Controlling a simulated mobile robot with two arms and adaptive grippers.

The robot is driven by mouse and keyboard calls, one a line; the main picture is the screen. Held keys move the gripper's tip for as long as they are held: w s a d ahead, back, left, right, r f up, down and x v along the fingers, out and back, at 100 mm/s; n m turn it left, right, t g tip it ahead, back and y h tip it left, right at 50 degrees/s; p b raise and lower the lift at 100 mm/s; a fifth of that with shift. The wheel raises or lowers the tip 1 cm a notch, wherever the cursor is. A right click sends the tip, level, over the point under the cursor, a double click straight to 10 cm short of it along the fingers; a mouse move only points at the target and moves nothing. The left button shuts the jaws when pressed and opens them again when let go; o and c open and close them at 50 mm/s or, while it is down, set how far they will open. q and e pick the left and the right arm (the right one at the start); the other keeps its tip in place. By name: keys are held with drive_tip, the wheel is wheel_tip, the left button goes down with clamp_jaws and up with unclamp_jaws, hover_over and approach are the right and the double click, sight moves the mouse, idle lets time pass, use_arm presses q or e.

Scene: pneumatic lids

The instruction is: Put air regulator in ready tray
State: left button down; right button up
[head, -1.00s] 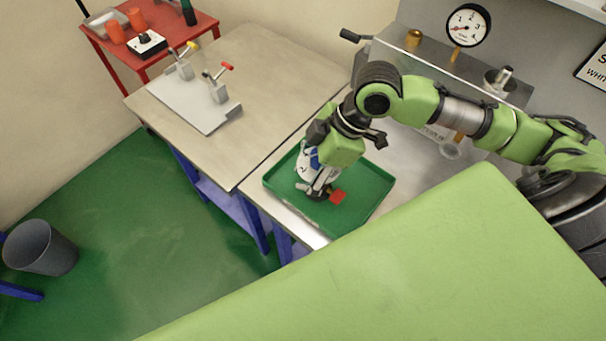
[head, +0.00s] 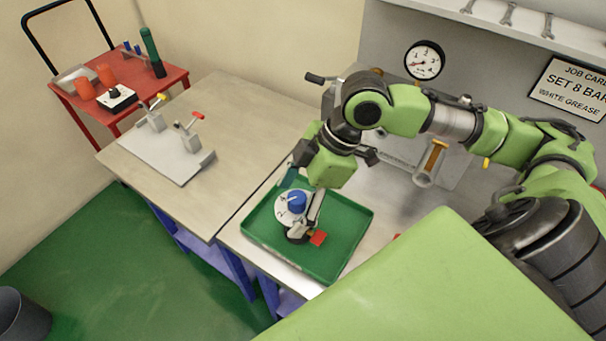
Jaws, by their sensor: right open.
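The air regulator (head: 289,212), with a white dial face and a blue knob on top, sits inside the green tray (head: 345,245), in its left half. A small red part (head: 318,238) shows at its lower right; I cannot tell whether it belongs to the regulator. My right gripper (head: 302,192) is over the tray, close above and around the regulator, with its fingers apart. One finger is behind the knob and the other to its right. I cannot tell whether either finger touches it. My left gripper is not in view.
A grey plate with two toggle clamps (head: 165,152) lies on the left table. A red cart (head: 120,95) with orange and black items stands behind. A pressure gauge (head: 425,60) and a job card sign (head: 572,88) are at the back. The tray's right half is clear.

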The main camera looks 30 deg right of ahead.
drive_tip(key=v, duration=0.6)
drive_tip(key=shift+d+r, duration=0.1)
drive_tip(key=shift+r, duration=0.05)
drive_tip(key=shift+s, duration=0.1)
